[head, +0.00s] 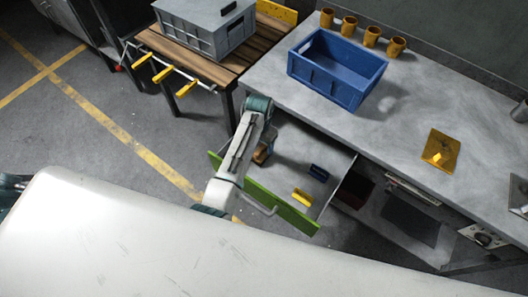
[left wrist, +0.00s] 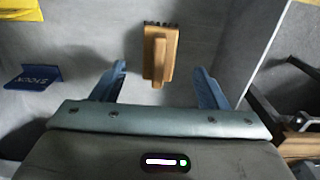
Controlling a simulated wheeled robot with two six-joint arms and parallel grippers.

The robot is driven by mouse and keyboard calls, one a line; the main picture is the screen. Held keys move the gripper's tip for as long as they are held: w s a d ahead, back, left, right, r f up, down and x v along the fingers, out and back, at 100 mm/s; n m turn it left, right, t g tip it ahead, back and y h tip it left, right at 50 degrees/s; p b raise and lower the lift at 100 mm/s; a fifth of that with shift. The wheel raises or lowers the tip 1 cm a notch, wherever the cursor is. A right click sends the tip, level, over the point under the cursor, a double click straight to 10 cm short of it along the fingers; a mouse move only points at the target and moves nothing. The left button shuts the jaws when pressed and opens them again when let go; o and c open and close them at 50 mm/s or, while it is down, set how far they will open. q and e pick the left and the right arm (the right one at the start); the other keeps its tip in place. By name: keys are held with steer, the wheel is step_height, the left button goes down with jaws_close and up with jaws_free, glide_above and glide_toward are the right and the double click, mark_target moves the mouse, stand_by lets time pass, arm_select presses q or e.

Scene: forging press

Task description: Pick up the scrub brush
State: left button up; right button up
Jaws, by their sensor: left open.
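The scrub brush (head: 262,153) has a brown wooden body and lies in the open green-fronted drawer (head: 262,192). In the left wrist view the brush (left wrist: 159,52) shows its handle towards me and dark bristles at its far edge. My left gripper (left wrist: 160,68) is open, with one blue finger on each side of the brush's near end and a gap on both sides. In the head view my left arm reaches over the drawer and mostly hides the gripper. My right gripper is not in view.
In the drawer lie a blue labelled divider (head: 318,172) and a yellow one (head: 302,197). The worktop above carries a blue crate (head: 335,85), several orange cups (head: 349,25) and a yellow plate (head: 441,150). A grey crate (head: 205,35) stands on a wooden table.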

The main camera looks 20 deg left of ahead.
mark_target(261, 148)
arm_select(q)
steer(key=shift+w+d+f+p, duration=0.1)
steer(key=shift+d+f+p, duration=0.1)
steer(key=shift+f, duration=0.55)
steer(key=shift+w+d+f+p, duration=0.1)
steer(key=shift+d+f, duration=0.05)
steer(key=shift+f, duration=0.6)
steer(key=f, duration=0.3)
steer(key=shift+a+f+p, duration=0.1)
steer(key=shift+a+p, duration=0.15)
steer(key=shift+p, duration=0.05)
steer(key=shift+w+d+f, duration=0.1)
steer(key=shift+f, duration=0.35)
steer(key=c, duration=1.1)
steer(key=shift+r, duration=0.15)
step_height(261, 148, up, 10)
steer(key=shift+f+b, duration=0.1)
steer(key=shift+b, duration=0.45)
